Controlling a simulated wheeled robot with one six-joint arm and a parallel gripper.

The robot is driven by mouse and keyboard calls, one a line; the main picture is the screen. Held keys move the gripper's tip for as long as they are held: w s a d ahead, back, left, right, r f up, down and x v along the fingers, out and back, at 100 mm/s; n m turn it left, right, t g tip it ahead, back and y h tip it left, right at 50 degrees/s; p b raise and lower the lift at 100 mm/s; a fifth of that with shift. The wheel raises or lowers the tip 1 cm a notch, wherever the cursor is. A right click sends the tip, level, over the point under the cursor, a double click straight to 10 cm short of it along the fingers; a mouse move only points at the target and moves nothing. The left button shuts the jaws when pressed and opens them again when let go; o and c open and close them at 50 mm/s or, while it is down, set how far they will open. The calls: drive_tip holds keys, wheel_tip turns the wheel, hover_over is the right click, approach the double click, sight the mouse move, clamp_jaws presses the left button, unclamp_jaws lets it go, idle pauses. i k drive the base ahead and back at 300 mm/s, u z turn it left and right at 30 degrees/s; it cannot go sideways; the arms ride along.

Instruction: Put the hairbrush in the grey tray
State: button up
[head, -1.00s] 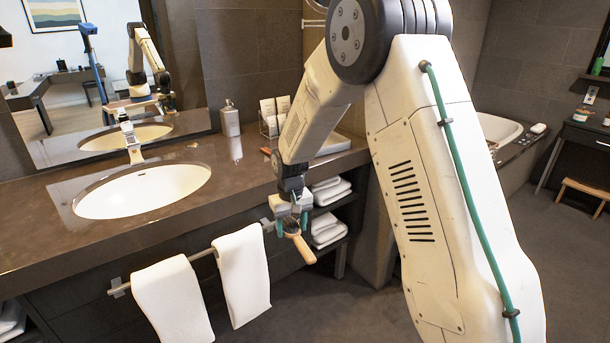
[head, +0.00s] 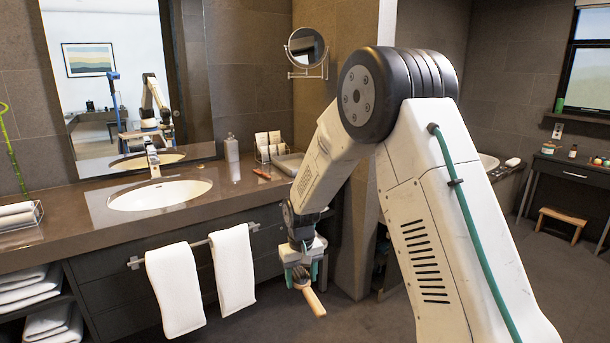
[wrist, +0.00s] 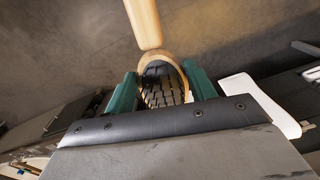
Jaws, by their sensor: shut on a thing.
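My gripper (head: 303,272) is shut on the hairbrush (head: 314,301), which hangs in front of the vanity, clear of the counter, with its wooden handle pointing down and to the right. In the wrist view the brush's bristled oval head (wrist: 162,86) sits between the two green fingers of my gripper (wrist: 163,90), and the handle extends away over the floor. A grey tray (head: 290,163) appears to stand at the right end of the counter, partly hidden behind my arm.
The counter (head: 75,220) holds a sink (head: 160,194), a soap bottle (head: 232,150), a card rack (head: 268,146) and a small orange item (head: 262,174). White towels (head: 174,290) hang on a rail (head: 200,242) at the vanity front. Open floor lies right of the vanity.

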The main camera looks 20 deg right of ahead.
sight(295, 168)
drive_tip(key=z, duration=0.75)
drive_tip(key=i, duration=1.1)
drive_tip(key=z, duration=0.15)
